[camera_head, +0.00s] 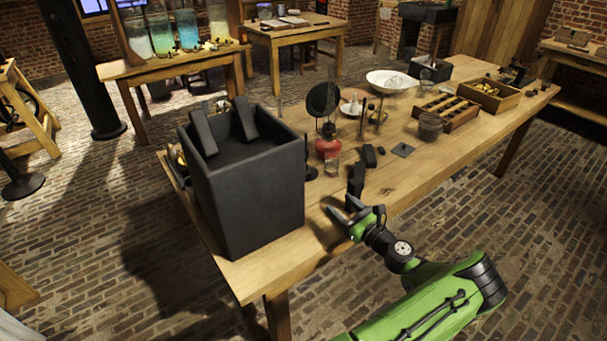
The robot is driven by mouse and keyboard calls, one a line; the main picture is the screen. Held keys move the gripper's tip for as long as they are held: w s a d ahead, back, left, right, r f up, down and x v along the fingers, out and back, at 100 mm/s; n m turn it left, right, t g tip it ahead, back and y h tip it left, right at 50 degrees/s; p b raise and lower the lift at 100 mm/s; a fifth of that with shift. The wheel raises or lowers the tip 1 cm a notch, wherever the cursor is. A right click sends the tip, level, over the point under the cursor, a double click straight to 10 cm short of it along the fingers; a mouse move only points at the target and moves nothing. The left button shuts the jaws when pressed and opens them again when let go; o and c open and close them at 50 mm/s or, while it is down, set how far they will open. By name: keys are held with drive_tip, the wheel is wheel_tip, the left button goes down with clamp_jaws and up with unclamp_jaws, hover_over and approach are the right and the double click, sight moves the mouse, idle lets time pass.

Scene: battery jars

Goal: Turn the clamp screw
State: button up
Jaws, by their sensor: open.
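My green arm reaches in from the lower right. My gripper (337,206) is open, with two dark fingers spread near the front edge of the wooden table (383,192). No object shows between the fingers. A dark upright piece (356,180) stands just behind the fingers; I cannot tell whether it is the clamp or whether the fingers touch it. I cannot make out the clamp screw itself at this size.
A large black box (250,195) with two raised slabs fills the table's left end, left of my gripper. A red lamp (328,147), a round dark disc (323,99), a white bowl (391,80) and wooden trays (447,112) stand behind. Brick floor lies in front.

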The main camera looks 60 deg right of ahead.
sight(309, 178)
drive_tip(key=b+x, duration=0.2)
drive_tip(key=x, duration=1.3)
drive_tip(key=shift+w, duration=0.15)
drive_tip(key=shift+c, duration=0.3)
drive_tip(key=c, duration=1)
drive_tip(key=shift+n+b, duration=0.3)
